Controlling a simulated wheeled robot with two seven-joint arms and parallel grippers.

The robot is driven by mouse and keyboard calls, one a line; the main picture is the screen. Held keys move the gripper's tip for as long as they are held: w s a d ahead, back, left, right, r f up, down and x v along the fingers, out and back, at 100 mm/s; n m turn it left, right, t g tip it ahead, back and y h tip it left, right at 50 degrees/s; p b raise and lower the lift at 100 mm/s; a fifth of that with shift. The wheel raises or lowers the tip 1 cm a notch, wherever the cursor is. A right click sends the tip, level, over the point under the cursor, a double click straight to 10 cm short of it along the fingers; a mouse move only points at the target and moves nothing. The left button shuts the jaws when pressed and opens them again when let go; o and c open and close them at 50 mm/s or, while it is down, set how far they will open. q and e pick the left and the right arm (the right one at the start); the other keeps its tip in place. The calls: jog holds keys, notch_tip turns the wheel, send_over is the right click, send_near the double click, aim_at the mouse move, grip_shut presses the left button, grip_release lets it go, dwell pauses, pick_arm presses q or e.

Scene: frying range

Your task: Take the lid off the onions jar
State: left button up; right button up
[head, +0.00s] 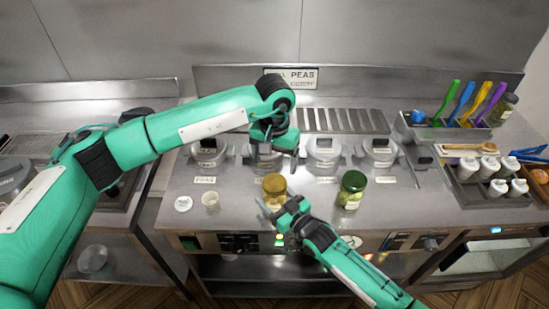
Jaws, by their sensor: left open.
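Several clear glass jars with lids stand in a row on the steel counter. Small labels lie in front of them, too small to read, so I cannot tell which is the onions jar. My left gripper (279,150) is open above the second jar from the left (262,158) and partly hides it. The left jar (208,150), third jar (324,150) and right jar (380,150) all have lids on. My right gripper (276,212) is low at the front, close to a yellow-lidded jar (273,184); its jaw state is unclear.
A green-lidded jar (352,187) stands front right. A small white cup (210,201) and a white disc (183,204) are front left. A utensil bin (440,133) and a rack of white containers (490,180) stand at right. A slotted grate (345,121) lies behind the jars.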

aim_at(275, 182)
pick_arm(q)
notch_tip(275, 182, down, 8)
jog(key=shift+r, duration=0.15)
jog(key=shift+c, duration=0.2)
